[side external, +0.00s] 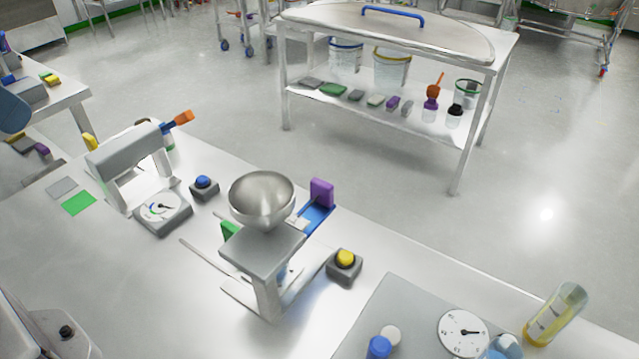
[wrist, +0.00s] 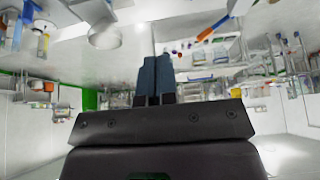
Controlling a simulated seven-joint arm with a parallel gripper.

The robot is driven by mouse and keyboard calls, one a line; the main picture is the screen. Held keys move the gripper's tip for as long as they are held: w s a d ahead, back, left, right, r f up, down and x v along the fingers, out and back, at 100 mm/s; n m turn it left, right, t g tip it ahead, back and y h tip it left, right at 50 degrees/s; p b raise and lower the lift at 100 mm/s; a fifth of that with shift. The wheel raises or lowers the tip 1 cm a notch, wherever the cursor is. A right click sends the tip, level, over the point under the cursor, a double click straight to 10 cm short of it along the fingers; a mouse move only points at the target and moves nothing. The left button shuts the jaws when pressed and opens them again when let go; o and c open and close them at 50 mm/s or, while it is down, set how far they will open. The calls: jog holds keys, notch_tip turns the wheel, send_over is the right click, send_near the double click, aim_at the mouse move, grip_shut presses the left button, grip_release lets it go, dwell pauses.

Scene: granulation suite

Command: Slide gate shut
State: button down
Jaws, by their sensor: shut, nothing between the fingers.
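A blue slide plate (side external: 317,217) with an upright purple handle block (side external: 321,192) sticks out behind and to the right of the hopper stand. I take this to be the gate. A round metal hopper bowl (side external: 262,196) sits above a grey stand (side external: 262,246) on the metal bench. The bowl and stand hide the plate's inner end, so I cannot tell how far it reaches under the bowl. My gripper (wrist: 155,60) shows in the wrist view with its two dark blue fingers together and nothing between them.
A yellow button box (side external: 344,265) stands right of the hopper and a blue button box (side external: 204,187) left of it. A grey machine with a dial (side external: 162,208) stands further left. A tilted vial (side external: 556,313) is at front right. A wheeled-free steel table (side external: 400,33) stands behind.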

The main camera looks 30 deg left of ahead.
jog(key=c, duration=1.8)
grip_release()
jog(key=shift+c, duration=0.2)
jog(key=o, duration=0.4)
jog(key=shift+d+f, duration=0.1)
jog(key=o, duration=0.4)
jog(key=shift+w+d+f+m+g, duration=0.35)
jog(key=shift+w+f+g, duration=0.25)
jog(key=shift+f, duration=0.25)
jog(key=shift+c, duration=0.2)
jog(key=m+g, duration=0.4)
jog(key=m, duration=1.3)
send_near(321, 182)
notch_tip(321, 182, down, 11)
jog(key=shift+w+d+f, duration=0.1)
jog(key=shift+w, duration=0.05)
grip_shut()
